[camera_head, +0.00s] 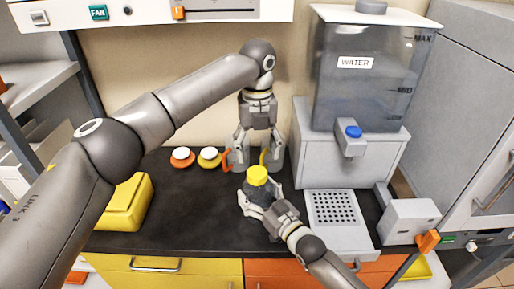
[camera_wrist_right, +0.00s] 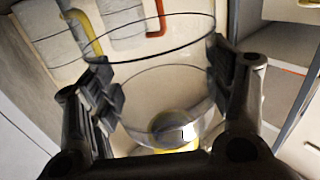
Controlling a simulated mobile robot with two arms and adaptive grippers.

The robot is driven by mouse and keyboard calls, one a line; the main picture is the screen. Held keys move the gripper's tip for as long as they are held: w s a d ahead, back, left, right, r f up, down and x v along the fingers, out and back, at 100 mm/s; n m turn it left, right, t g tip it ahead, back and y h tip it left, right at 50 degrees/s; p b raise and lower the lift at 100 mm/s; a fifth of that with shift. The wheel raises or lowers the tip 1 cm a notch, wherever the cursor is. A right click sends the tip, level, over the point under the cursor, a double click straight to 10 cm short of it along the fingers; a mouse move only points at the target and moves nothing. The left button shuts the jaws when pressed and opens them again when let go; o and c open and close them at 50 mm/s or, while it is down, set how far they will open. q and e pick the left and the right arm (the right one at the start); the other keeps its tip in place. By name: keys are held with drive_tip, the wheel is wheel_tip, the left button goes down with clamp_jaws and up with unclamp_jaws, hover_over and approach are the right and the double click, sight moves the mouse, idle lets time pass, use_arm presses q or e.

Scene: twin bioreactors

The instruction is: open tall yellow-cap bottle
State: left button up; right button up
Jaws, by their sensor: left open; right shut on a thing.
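The tall bottle (camera_head: 257,188) stands on the dark counter, with its yellow cap (camera_head: 257,174) on top. My right gripper (camera_head: 259,192) is shut on the bottle body from the front. In the right wrist view the clear, round-walled bottle (camera_wrist_right: 150,80) sits between the two fingers (camera_wrist_right: 165,95). My left gripper (camera_head: 258,153) is open and points down, above and behind the yellow cap; whether it touches the cap cannot be told. The fingers hide part of the bottle body.
Grey vessels with an orange handle (camera_head: 226,160) and a yellow handle (camera_head: 263,157) stand just behind the bottle. A water dispenser (camera_head: 350,150) is on the right, a yellow box (camera_head: 125,203) on the left. Two small white-topped pieces (camera_head: 209,156) lie at the back. The front-left counter is clear.

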sight(257, 172)
use_arm(q)
drive_tip(key=m, duration=0.6)
drive_tip(key=shift+f, duration=4.05)
